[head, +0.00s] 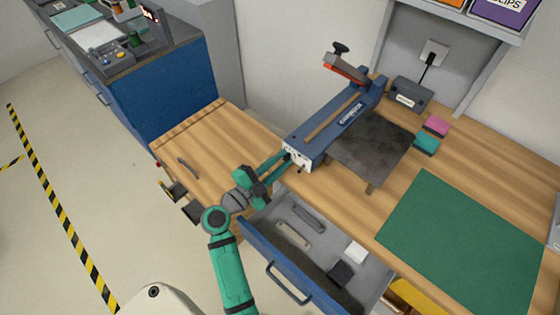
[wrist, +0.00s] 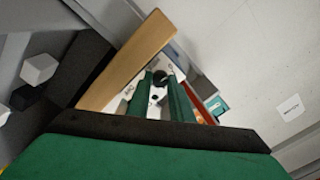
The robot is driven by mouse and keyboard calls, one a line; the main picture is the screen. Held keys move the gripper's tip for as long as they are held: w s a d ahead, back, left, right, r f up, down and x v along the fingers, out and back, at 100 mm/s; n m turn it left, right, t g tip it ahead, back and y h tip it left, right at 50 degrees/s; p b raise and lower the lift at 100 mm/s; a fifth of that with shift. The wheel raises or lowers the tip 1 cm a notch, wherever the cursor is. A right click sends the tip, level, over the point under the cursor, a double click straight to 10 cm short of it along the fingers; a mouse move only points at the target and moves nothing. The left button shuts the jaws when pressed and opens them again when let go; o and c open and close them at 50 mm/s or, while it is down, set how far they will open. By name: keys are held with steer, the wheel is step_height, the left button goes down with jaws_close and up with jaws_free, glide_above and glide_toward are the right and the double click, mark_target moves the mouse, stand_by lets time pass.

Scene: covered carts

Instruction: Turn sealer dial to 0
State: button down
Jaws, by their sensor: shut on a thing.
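The sealer (head: 325,130) is a long blue machine on the wooden bench, with a raised arm that has a dark handle and a red edge. Its white front panel (head: 298,158) faces my arm. My gripper (head: 286,157) reaches that panel, and its two green fingers are shut on the dial. In the wrist view, the dark round dial (wrist: 160,77) shows between the fingertips of my gripper (wrist: 161,84). The white panel with small dark marks lies around it. The dial's pointer and the numbers are too small to read, so I cannot tell its setting.
A blue drawer (head: 300,275) stands open below the sealer, holding several small items. A dark plate (head: 372,150) lies beside the sealer. A green mat (head: 465,240), a pink block (head: 437,125) and a teal block (head: 427,144) are on the bench. A blue cabinet (head: 165,95) stands at left.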

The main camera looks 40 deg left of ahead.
steer(key=shift+w+r+n, duration=0.1)
steer(key=shift+n, duration=0.6)
steer(key=c, duration=1.6)
jaws_free()
steer(key=s, duration=1.1)
steer(key=shift+a, duration=0.4)
steer(key=shift+w, duration=0.1)
